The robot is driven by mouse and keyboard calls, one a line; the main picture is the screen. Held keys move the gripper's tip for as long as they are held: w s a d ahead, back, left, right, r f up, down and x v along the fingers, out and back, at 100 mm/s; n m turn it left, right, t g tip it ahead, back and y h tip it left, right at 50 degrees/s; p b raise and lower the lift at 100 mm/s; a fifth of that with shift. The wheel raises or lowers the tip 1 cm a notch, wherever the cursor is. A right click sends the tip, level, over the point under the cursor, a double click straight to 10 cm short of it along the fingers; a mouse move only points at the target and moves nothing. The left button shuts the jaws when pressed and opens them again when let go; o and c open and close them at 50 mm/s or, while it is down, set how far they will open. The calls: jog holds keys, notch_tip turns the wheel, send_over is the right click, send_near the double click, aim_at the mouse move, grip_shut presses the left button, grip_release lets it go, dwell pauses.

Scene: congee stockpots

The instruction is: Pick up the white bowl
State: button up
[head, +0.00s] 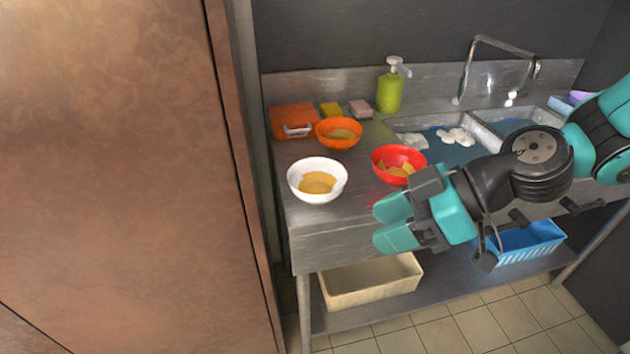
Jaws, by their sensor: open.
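The white bowl (332,191) stands upright on the left front part of the steel counter, with something orange-brown in it. My gripper (384,224) is to the right of the bowl and nearer the camera, in front of the counter's front edge in the picture. Its two teal fingers point left, toward the bowl's side. The fingers are apart with nothing between them, and they do not touch the bowl. The whole bowl is in clear view.
A red bowl (384,158) and an orange bowl (325,130) stand close by. Behind are an orange box (290,114), sponges (360,108) and a green soap bottle (390,94). Sinks (480,130) lie right. A brown panel (120,180) bounds the left. A beige bin (370,284) sits below.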

jog(key=w+f+n+t+y, duration=0.1)
jog(key=w+f+t+y, duration=0.15)
jog(key=w, duration=0.25)
jog(key=t+p, duration=0.2)
jog(key=t, duration=0.2)
send_near(316, 196)
jog(key=shift+n+h, duration=0.3)
jog(key=shift+h, duration=0.15)
jog(key=p+x, duration=0.2)
jog(key=x, duration=0.1)
jog(key=p+x, duration=0.2)
jog(key=x, duration=0.1)
jog(key=r+p+x, duration=0.1)
jog(key=p+x, duration=0.1)
jog(key=x, duration=0.1)
jog(key=shift+w+a, duration=0.1)
jog(key=shift+w, duration=0.1)
jog(key=shift+w+a+f, duration=0.25)
jog(key=shift+w+a, duration=0.05)
jog(key=shift+a, duration=0.15)
grip_shut()
